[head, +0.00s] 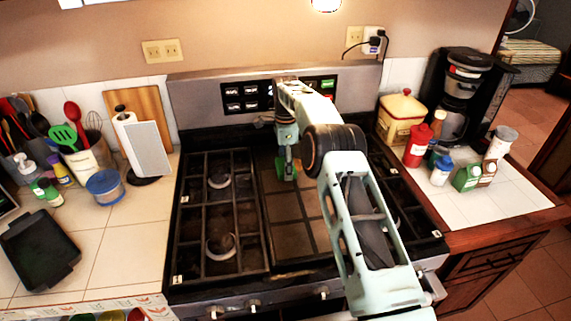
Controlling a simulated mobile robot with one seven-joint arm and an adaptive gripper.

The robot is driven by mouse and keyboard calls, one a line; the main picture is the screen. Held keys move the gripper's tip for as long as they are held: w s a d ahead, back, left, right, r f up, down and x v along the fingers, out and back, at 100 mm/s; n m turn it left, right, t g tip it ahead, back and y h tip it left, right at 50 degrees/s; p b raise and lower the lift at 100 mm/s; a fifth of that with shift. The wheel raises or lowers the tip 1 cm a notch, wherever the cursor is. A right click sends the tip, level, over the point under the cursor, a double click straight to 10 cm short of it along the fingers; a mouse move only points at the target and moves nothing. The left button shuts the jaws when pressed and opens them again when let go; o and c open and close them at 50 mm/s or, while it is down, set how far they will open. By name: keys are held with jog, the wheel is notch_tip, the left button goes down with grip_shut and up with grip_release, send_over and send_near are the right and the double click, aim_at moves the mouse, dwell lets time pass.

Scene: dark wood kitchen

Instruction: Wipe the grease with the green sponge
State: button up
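The green sponge (280,168) shows at the end of my arm, over the middle section of the stove. My gripper (288,160) points down and appears shut on the sponge; its fingers hide part of it. The sponge is at or just above the flat centre panel (292,238); I cannot tell whether it touches. The panel looks brownish and dull, but I cannot make out a clear edge of grease on it. My arm covers the right part of the stove.
Burner grates (221,237) lie left of the panel. Bottles, a canister (401,117) and a coffee maker (462,95) stand on the right counter.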

jog(key=shift+f, duration=0.25)
jog(key=shift+w+d+r, duration=0.1)
jog(key=shift+w+d, duration=0.1)
jog(key=shift+d, duration=0.65)
jog(key=shift+w+d+r, duration=0.1)
jog(key=shift+w+d, duration=0.05)
jog(key=shift+d, duration=0.7)
jog(key=shift+w+d+f+p, duration=0.1)
jog(key=shift+w+d+p, duration=0.05)
jog(key=shift+d, duration=0.55)
jog(key=shift+w+d+f+p, duration=0.1)
jog(key=shift+d+p, duration=0.05)
jog(key=shift+d, duration=0.5)
jog(key=shift+w+d+f+p, duration=0.1)
jog(key=shift+w+d+p, duration=0.05)
jog(key=shift+d, duration=0.55)
jog(key=shift+a, duration=0.15)
